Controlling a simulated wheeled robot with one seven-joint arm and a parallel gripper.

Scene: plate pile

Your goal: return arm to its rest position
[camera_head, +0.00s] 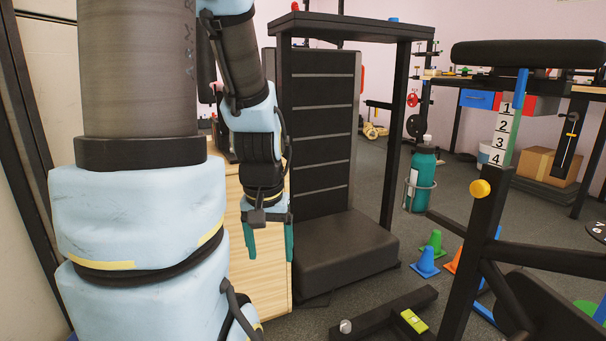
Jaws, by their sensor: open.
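My gripper (269,243) hangs pointing down at the end of my light-blue and dark-grey arm, left of the middle of the picture. Its two teal fingers are apart, with nothing seen between them. It is in front of the light wooden cabinet (233,225) and left of the black padded seat (345,252). My large arm links fill the left side and hide much of what is behind them. No plates show.
A black frame (391,135) stands around the padded seat. A teal bottle (422,180) hangs in a holder to its right. Small cones (425,262) sit on the floor. A bench with a black pad (528,53) and metal posts stands at the right.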

